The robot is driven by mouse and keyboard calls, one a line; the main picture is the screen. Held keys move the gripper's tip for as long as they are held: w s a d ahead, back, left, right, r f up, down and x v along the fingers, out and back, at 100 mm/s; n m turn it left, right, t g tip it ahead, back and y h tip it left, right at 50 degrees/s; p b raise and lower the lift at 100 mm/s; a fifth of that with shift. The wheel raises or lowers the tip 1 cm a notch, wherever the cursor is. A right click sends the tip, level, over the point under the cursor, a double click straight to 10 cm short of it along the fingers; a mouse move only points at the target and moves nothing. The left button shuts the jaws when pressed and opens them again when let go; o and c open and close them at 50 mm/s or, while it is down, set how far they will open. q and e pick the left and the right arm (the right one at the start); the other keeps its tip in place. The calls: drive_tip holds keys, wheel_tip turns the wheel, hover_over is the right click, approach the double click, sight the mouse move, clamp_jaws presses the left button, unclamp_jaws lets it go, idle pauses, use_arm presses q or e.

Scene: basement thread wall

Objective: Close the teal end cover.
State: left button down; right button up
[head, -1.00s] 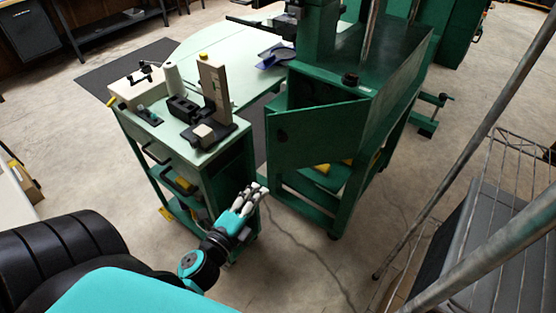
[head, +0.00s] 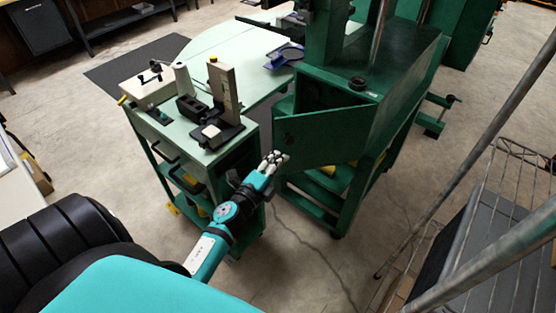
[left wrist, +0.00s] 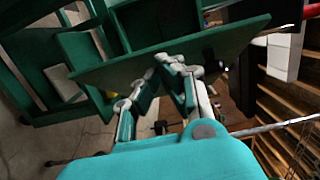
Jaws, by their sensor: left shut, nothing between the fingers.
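The teal end cover (head: 325,138) is a flat green panel that stands swung open at the near end of the green machine (head: 398,62). Dark interior shows behind its upper edge. My left gripper (head: 277,158) is shut and empty, with its fingertips at the cover's free left edge, below mid-height. In the left wrist view the cover (left wrist: 228,40) stretches across just beyond the shut fingers (left wrist: 178,66). I cannot tell whether the fingertips touch it. My right gripper is not in view.
A green cart (head: 180,128) with a measuring stand and a hand-crank box on top stands close left of my left arm. A wire rack (head: 495,205) with metal poles is at the right. Bare concrete floor (head: 300,265) lies between.

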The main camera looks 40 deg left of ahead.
use_arm(q)
drive_tip(key=shift+a, duration=0.1)
drive_tip(key=shift+w+a+m+h, duration=0.3)
drive_tip(key=shift+w+a+h, duration=0.1)
drive_tip(key=shift+a+h, duration=0.1)
drive_tip(key=w+a+m+h+b, duration=0.1)
drive_tip(key=w+a+b, duration=0.2)
drive_tip(key=w+a, duration=0.5)
drive_tip(key=shift+w+a+h, duration=0.3)
drive_tip(key=shift+w, duration=1.25)
drive_tip(key=shift+r, duration=0.15)
